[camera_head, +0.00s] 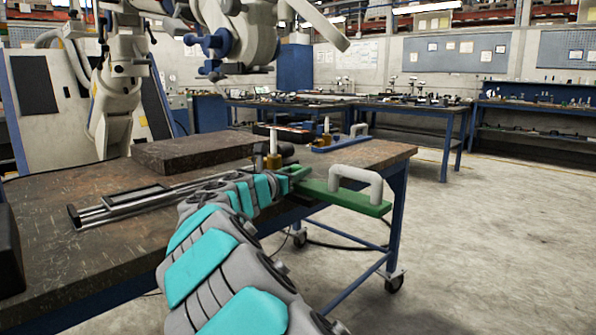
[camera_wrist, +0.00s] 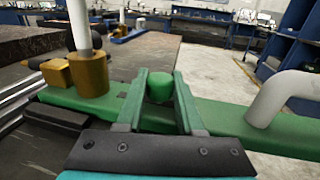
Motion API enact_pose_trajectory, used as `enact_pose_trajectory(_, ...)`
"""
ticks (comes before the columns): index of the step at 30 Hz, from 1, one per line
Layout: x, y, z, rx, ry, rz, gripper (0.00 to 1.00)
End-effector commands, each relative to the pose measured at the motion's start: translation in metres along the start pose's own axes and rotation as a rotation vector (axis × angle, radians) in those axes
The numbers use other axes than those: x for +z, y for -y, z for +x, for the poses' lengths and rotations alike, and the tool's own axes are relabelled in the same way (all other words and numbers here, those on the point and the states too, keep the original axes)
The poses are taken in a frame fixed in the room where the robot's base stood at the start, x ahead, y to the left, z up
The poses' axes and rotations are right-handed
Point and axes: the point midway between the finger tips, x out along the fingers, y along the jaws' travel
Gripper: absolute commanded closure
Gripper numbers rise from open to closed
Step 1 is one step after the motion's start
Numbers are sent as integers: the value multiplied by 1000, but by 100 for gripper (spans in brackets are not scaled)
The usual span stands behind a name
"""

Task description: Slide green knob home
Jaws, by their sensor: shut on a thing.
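The green knob (camera_wrist: 159,88) shows in the wrist view between the two green fingers of my gripper (camera_wrist: 161,80). My gripper is shut on it, one finger on each side. The knob stands at a long green bar (camera_wrist: 235,133), which also shows in the head view (camera_head: 330,196). The bar bears a white handle (camera_head: 357,182) at its right end. A brass block with an upright white rod (camera_wrist: 90,72) stands at the bar's left part. In the head view my gripper (camera_head: 294,172) is at the table's right side, and the knob cannot be made out there.
A dark rail (camera_head: 120,204) lies on the worn table (camera_head: 60,255), left of my arm. A thick dark slab (camera_head: 195,151) lies behind it. A blue bar (camera_head: 341,144) with its own white handle lies at the back. The green bar's handle end overhangs the table's edge. The floor right is clear.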

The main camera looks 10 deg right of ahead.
Motion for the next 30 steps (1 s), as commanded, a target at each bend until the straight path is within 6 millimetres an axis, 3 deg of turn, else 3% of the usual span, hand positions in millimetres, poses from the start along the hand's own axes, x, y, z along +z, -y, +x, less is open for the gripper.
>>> enact_pose_trajectory(9, 4, -18, 4, 3, 1, -1, 100)
enact_pose_trajectory(17, 2, -20, 3, 4, 2, 0, 100)
enact_pose_trajectory(18, 2, -20, 3, 5, 2, 0, 62)
enact_pose_trajectory(25, 1, -19, 3, 3, 1, 0, 36)
enact_pose_trajectory(30, 1, -19, 4, 2, 0, 0, 34)
